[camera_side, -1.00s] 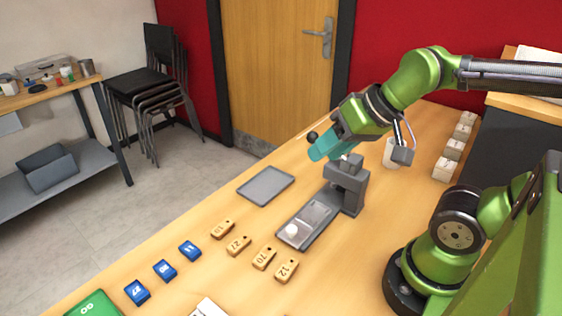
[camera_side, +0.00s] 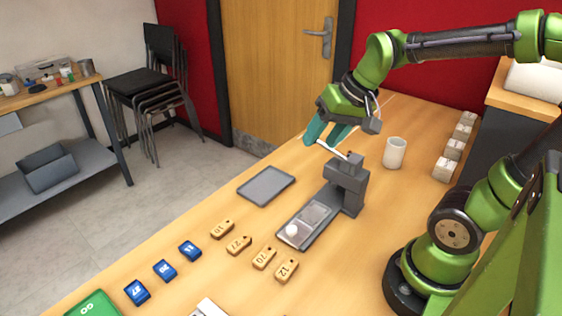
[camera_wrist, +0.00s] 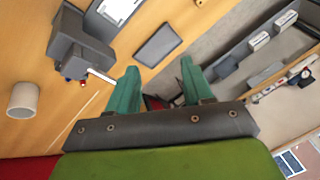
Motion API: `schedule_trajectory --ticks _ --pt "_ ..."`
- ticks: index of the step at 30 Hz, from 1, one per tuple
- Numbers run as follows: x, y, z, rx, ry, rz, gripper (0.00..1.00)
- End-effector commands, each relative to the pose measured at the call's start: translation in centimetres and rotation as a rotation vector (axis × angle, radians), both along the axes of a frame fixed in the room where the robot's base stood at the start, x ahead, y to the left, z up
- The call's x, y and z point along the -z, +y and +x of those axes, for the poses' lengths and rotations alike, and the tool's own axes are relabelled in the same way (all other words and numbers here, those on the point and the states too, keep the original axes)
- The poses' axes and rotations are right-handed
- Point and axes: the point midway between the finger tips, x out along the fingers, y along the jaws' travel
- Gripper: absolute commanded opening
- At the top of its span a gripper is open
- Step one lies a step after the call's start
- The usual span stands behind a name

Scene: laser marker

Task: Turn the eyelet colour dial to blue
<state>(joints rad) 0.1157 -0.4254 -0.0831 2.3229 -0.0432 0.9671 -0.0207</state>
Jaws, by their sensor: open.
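The grey laser marker (camera_side: 345,185) stands on the table, with a flat base running toward the front left. A white rod (camera_side: 333,150) slants from its head up to my fingers. In the wrist view the marker (camera_wrist: 82,45) is at upper left, and the rod (camera_wrist: 102,76) ends by my left finger. Small red and blue spots show on the marker's head there; I cannot tell whether they belong to the eyelet colour dial, and its setting is not readable. My gripper (camera_side: 322,140) is open above and left of the head, with teal fingers apart; it also fills the wrist view (camera_wrist: 159,68).
A white cup (camera_side: 395,153) stands right of the marker. A grey tray (camera_side: 266,186) lies to its left. Several numbered wooden tags (camera_side: 264,258) and blue tags (camera_side: 165,270) lie in front. Several pale blocks (camera_side: 453,149) line the right edge.

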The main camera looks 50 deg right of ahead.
Motion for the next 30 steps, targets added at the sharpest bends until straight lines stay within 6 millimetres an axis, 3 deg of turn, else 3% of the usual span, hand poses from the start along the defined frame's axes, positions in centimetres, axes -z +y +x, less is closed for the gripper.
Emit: schedule_trajectory --ticks 3,7,15,18,22,26,30 --pt "0.6 -4.8 2.8 0.079 0.132 0.013 0.51" --pt "1.7 -10.3 4.7 0.141 0.279 0.023 0.51" --pt "4.8 -21.9 5.9 0.236 0.597 0.057 0.51" --pt "5.7 -25.2 6.0 0.253 0.703 0.080 0.51" --pt "5.5 -27.2 6.6 0.244 0.783 0.111 0.51" --pt "3.3 -26.5 7.6 0.204 0.771 0.145 0.51" --pt "3.2 -25.5 7.6 0.166 0.772 0.188 0.51"
